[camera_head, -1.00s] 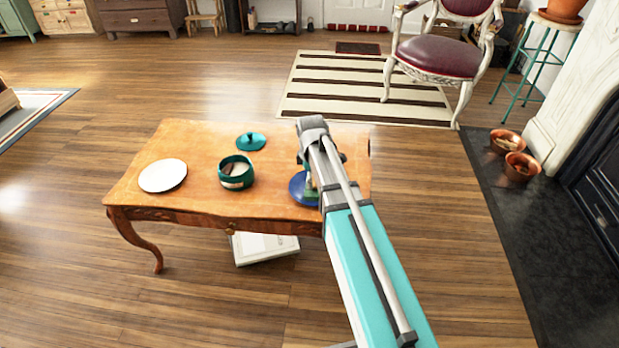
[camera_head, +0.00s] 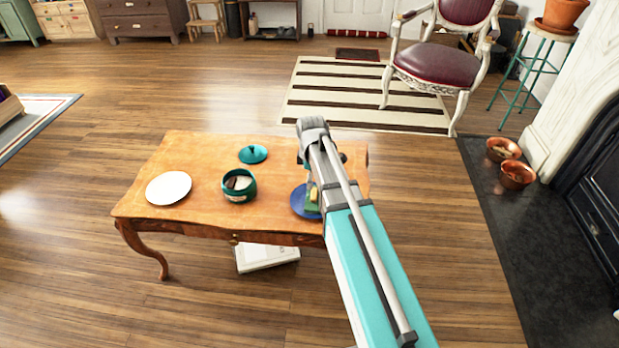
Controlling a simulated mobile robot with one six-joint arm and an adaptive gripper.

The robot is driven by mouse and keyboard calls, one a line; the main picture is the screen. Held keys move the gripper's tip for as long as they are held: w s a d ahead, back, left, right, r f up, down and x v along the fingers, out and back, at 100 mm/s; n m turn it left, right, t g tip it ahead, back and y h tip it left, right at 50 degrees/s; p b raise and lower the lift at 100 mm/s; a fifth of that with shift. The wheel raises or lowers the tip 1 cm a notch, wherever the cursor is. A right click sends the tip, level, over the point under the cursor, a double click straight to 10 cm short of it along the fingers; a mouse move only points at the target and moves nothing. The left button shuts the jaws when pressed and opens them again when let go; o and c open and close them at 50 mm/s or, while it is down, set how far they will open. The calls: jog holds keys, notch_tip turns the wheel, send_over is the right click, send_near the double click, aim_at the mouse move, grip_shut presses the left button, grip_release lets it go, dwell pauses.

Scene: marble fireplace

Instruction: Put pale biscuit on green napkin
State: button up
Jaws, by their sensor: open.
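A teal pot (camera_head: 238,197) stands open on the wooden table. A pale piece (camera_head: 243,183), perhaps the pale biscuit, shows inside it beside a darker one. A blue plate (camera_head: 299,205) lies at the right of the table, partly behind my arm. On it is something green (camera_head: 311,208), perhaps the green napkin, with a small yellowish thing (camera_head: 314,195) on top. My gripper (camera_head: 303,160) is open, mostly hidden behind my arm, above the table's right part. Its fingertips cannot be made out, and I see nothing held.
The wooden table (camera_head: 205,208) also carries a white plate (camera_head: 169,187) at the left and a teal lid (camera_head: 253,154) behind the pot. The tabletop between them is bare. A white box (camera_head: 266,257) lies on the floor below. A chair (camera_head: 440,62) stands far behind.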

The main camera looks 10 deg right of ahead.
aim_at(311, 193)
jog(key=shift+r+p, duration=2.65)
jog(key=shift+r, duration=0.3)
jog(key=shift+s, duration=0.1)
jog(key=s+m, duration=1.4)
jog(key=s, duration=0.2)
jog(key=shift+d, duration=0.25)
